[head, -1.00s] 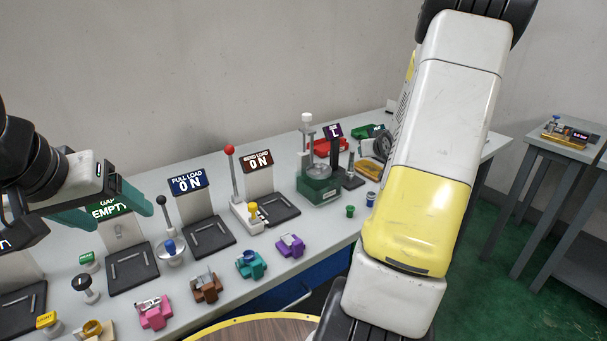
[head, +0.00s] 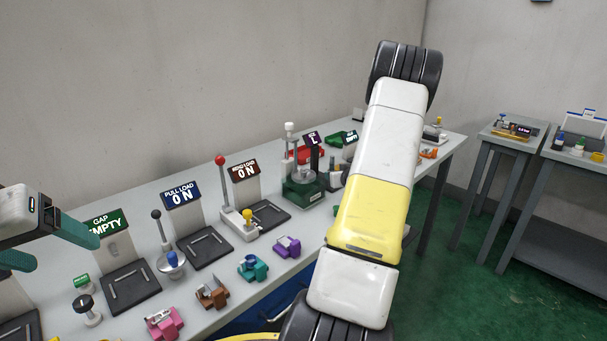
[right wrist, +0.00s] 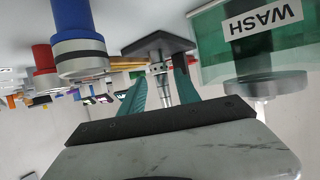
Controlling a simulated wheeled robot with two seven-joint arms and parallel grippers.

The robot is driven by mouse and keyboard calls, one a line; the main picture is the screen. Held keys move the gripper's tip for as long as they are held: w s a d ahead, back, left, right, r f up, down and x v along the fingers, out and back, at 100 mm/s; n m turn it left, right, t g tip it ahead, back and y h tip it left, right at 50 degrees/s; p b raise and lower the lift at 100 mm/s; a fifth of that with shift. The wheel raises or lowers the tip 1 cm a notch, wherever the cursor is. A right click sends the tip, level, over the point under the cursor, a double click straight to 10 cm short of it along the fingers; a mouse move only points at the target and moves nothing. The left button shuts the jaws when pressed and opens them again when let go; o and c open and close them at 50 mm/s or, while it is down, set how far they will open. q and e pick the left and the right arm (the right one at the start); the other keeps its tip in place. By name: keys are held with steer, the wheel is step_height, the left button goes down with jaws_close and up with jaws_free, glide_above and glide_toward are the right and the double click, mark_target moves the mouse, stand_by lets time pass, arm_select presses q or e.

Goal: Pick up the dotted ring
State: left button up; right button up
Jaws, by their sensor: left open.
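I cannot make out the dotted ring for certain in either view. In the right wrist view, which is upside down, my right gripper (right wrist: 162,72) has its teal fingers apart. A slim metal post on a dark square base (right wrist: 158,45) shows between and beyond them. Whether the fingers touch it I cannot tell. In the head view my right arm hides the right gripper and part of the bench. My left gripper (head: 66,252) is open and empty at the left edge, in front of the green GAP EMPTY sign (head: 107,222).
The bench (head: 130,196) carries dark trays with signs, a red-knobbed lever (head: 220,160), a green press (head: 303,192) and several coloured blocks. A blue and metal cylinder (right wrist: 80,45) and a green WASH container (right wrist: 220,50) flank the right gripper. Side tables stand at right.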

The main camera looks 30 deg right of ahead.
steer(key=shift+x, duration=1.4)
jaws_close()
